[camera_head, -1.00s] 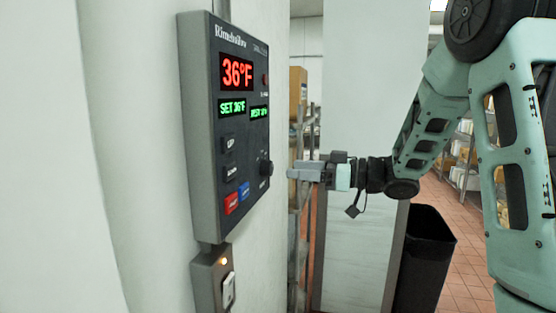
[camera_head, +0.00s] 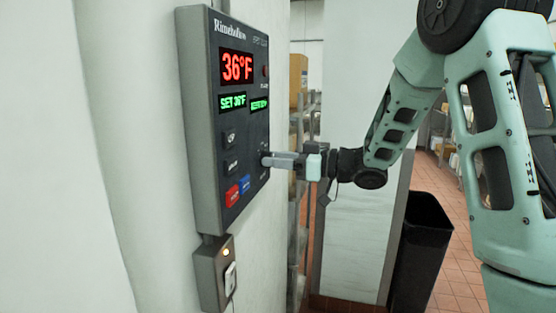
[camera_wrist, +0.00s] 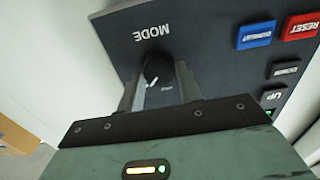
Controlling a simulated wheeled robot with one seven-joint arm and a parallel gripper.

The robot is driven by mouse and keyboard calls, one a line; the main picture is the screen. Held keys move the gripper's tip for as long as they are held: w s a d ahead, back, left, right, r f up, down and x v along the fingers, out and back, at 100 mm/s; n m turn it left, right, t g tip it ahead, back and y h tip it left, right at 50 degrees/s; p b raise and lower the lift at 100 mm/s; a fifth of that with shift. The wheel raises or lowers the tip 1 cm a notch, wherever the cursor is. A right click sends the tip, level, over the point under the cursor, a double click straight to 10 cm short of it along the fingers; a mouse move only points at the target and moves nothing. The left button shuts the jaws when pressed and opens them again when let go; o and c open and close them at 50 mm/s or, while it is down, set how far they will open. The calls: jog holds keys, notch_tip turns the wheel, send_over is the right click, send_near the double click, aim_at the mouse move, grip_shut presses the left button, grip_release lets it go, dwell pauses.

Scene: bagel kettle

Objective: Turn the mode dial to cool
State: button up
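The mode dial (camera_wrist: 158,67) is a round black knob with a white pointer line, under the upside-down word MODE in the wrist view. Small text beside it is too small to read surely. My gripper (camera_wrist: 158,78) has one finger on each side of the dial, with the fingers apart. I cannot tell whether either finger touches it. In the head view my gripper (camera_head: 268,160) is at the right side of the control panel (camera_head: 205,130), and its fingers mostly hide the dial.
The panel shows a red 36°F display (camera_head: 237,67) and green readouts. A blue button (camera_wrist: 255,35) and a red RESET button (camera_wrist: 300,26) are on the same face. A switch box (camera_head: 213,270) hangs below. A black bin (camera_head: 422,250) stands at right.

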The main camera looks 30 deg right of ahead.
jog(key=shift+f+n+b, duration=0.15)
jog(key=shift+n+b, duration=0.15)
jog(key=shift+b, duration=0.15)
jog(key=n+b, duration=0.8)
jog(key=b, duration=0.4)
jog(key=shift+s+a, duration=0.1)
jog(key=o, duration=1)
jog(key=b+v, duration=0.4)
jog(key=v, duration=1.3)
jog(key=shift+s+b, duration=0.2)
jog(key=shift+b, duration=0.15)
